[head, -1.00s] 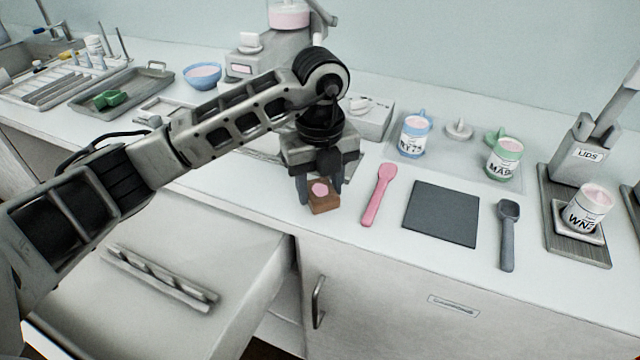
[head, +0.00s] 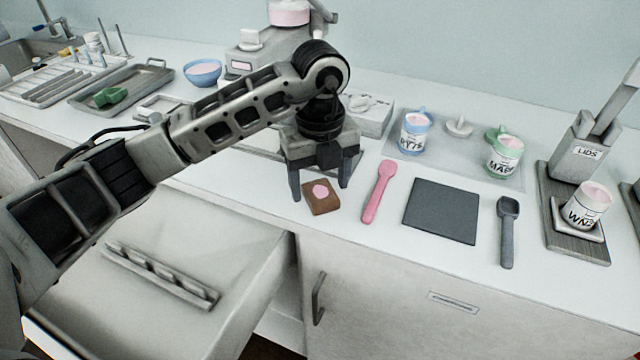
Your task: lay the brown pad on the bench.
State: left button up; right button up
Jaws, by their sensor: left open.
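The brown pad (head: 321,204) lies flat on the white bench (head: 415,264) near its front edge, with a pink patch on its top. My left gripper (head: 321,192) is open above and just behind the pad. Its two dark fingers stand apart on either side of the pad's far part, and nothing is held between them. My right gripper is not in view.
A pink spoon (head: 378,192) lies just right of the pad, then a dark grey mat (head: 441,211) and a grey scoop (head: 507,232). Blue (head: 415,133) and green (head: 504,155) labelled cups stand behind. An open drawer (head: 170,270) juts out at front left.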

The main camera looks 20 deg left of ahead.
aim_at(320, 191)
pick_arm(q)
notch_tip(320, 191, up, 11)
dwell(0.3)
jog(key=shift+f, duration=0.1)
